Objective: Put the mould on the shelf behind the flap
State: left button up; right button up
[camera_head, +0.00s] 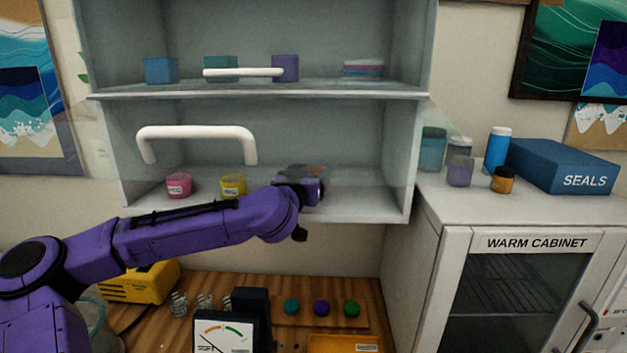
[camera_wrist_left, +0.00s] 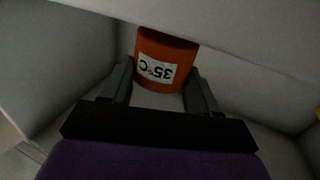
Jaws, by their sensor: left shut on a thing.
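My left gripper (camera_head: 310,190) reaches into the lower shelf compartment. It is shut on an orange pot (camera_wrist_left: 163,58) with a white "35°C" label, upside down in the left wrist view. I cannot tell for sure that this pot is the mould. The lower shelf (camera_head: 365,205) also bears a pink pot (camera_head: 179,185) and a yellow pot (camera_head: 233,186). A clear flap with a white handle (camera_head: 197,134) appears swung outward above my arm.
A second white handle (camera_head: 243,72) crosses the upper compartment, which holds several blocks. Below are a wooden bench (camera_head: 215,285), a dial meter (camera_head: 223,335) and a yellow device (camera_head: 140,284). The warm cabinet (camera_head: 530,243) stands at the right, with jars and a blue SEALS box (camera_head: 563,166) on top.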

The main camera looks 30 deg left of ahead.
pick_arm(q)
jog(key=shift+w+d+f, duration=0.1)
jog(key=shift+f, duration=0.6)
jog(key=shift+d+f, duration=0.25)
jog(key=o, duration=1.2)
jog(key=shift+a+f, duration=0.1)
jog(key=shift+f, duration=0.05)
